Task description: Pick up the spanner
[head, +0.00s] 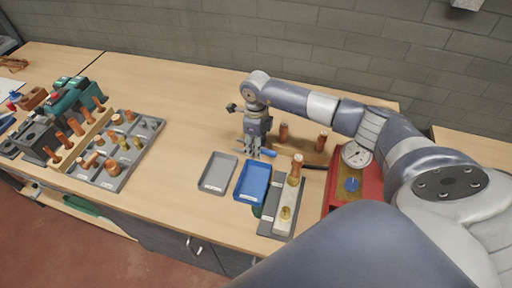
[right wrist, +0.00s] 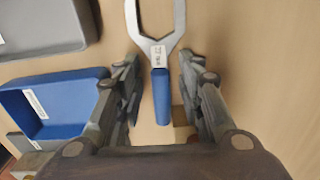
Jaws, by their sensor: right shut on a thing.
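The spanner has a blue handle (head: 268,153) and a grey open-ended head. In the right wrist view its blue handle (right wrist: 161,98) lies between my two fingers, with the forked head pointing away past the fingertips. My right gripper (head: 251,150) points down over the table behind the blue tray and is shut on the spanner. The right wrist view also shows the gripper's fingers (right wrist: 159,82) on both sides of the handle. Whether the spanner touches the table cannot be told. My left gripper is not in view.
A grey tray (head: 205,187) and a blue tray (head: 239,194) stand in front of the gripper. A grey fixture (head: 267,224) and a red box (head: 338,193) are to the right. Copper parts and a sorting tray (head: 107,180) are at the left. The table's middle is clear.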

